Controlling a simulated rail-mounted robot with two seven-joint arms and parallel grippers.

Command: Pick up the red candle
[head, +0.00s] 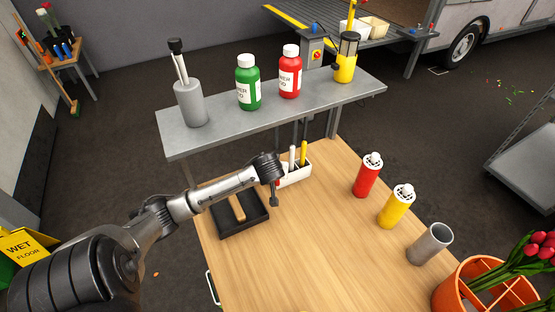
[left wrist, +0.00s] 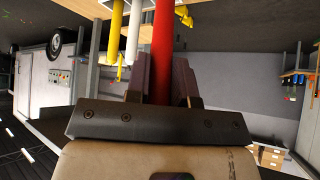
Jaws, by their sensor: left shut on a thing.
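My left gripper (head: 275,194) is above the wooden table, at the left end of a white holder (head: 297,174). In the left wrist view the red candle (left wrist: 162,38) runs between the two fingers of this gripper (left wrist: 161,78), which is shut on it. A white candle (head: 292,154) and a yellow candle (head: 304,152) stand upright in the holder, close beside the gripper. My right gripper is not in view.
A black tray (head: 224,230) with a wooden-handled tool lies left of the holder. A red canister (head: 367,178), a yellow canister (head: 396,208) and a grey cup (head: 428,245) stand on the right. A grey shelf (head: 222,127) with bottles is behind. The table's middle is clear.

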